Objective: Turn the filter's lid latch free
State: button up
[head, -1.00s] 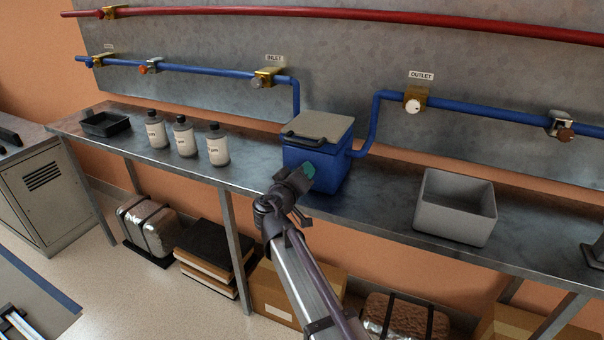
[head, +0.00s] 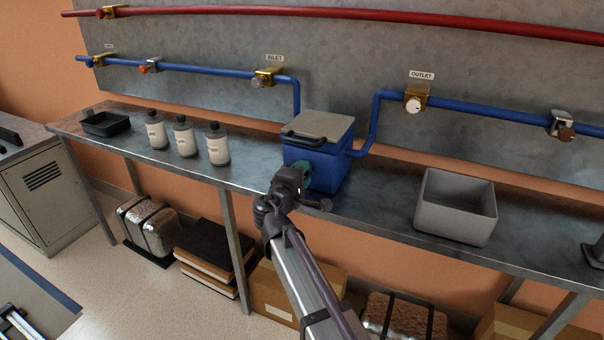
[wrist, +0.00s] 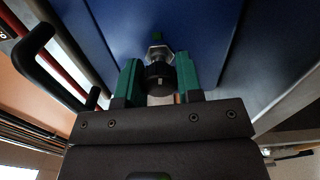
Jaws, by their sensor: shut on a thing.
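The filter (head: 322,172) is a blue box on the bench with a grey lid (head: 322,124) and a dark lid handle (head: 303,139). In the wrist view its blue front wall (wrist: 205,35) fills the top, and the handle (wrist: 38,58) shows at the left. The latch (wrist: 159,78) is a dark round knob with a pale mark on a silver stem. My gripper (wrist: 159,70) has its green-padded fingers closed on either side of this knob. In the head view my gripper (head: 306,177) is against the filter's front, and the knob is hidden. The lid looks closed.
Blue pipes (head: 373,110) run into the filter, with an inlet valve (head: 266,78) and an outlet valve (head: 415,99) on the wall. Bottles (head: 184,137) stand left of the filter, and an open grey bin (head: 452,232) stands to its right. Bench is clear between filter and bin.

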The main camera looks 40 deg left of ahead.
jog(key=shift+n, duration=0.8)
jog(key=o, duration=0.9)
jog(key=v, duration=1.1)
